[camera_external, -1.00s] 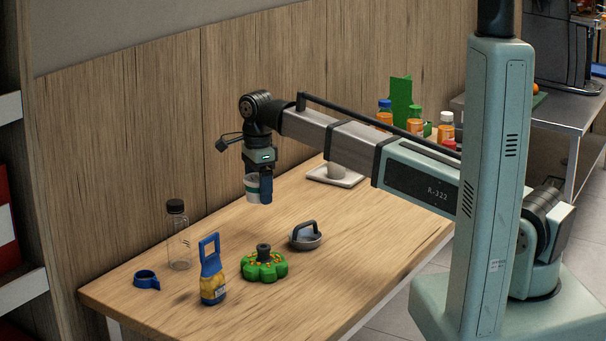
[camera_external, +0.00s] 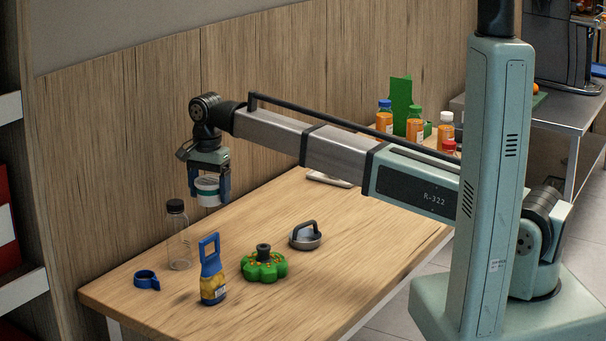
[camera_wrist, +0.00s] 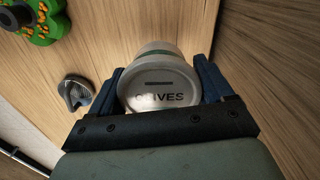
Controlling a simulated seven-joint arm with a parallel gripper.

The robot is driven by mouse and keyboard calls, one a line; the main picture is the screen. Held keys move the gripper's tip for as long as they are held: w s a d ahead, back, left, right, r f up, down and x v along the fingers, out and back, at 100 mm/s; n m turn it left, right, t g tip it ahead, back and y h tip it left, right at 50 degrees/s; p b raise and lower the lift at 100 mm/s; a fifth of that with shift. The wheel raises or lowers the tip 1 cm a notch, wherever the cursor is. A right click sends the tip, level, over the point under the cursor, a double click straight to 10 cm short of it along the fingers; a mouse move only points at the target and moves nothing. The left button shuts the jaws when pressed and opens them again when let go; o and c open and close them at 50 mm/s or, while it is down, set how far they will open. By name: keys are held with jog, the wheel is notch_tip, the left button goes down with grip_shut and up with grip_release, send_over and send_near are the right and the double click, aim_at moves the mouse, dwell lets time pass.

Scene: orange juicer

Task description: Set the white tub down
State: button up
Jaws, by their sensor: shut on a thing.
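The white tub (camera_external: 208,191) has a green band and is held in the air above the back of the wooden table. In the wrist view its pale lid (camera_wrist: 160,86) faces the camera and reads "OLIVES", partly worn or shaded. My gripper (camera_external: 209,190) is shut on the tub, with one blue finger on each side of it. The same fingers show in the wrist view (camera_wrist: 158,88) on both sides of the lid. The tub's base is clear of the tabletop.
A clear bottle with black cap (camera_external: 179,238) stands near the tub, lower left. A blue ring (camera_external: 146,280), a blue-handled bottle (camera_external: 212,277), a green juicer-like piece (camera_external: 263,264) and a grey handled lid (camera_external: 305,236) stand in front. The wood wall is close behind. Bare table (camera_external: 350,230) lies right.

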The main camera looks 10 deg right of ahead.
jog(key=shift+f, duration=4.95)
jog(key=shift+f, duration=0.1)
jog(key=o, duration=1)
jog(key=shift+o, duration=0.2)
notch_tip(320, 180, up, 12)
jog(key=shift+r, duration=0.1)
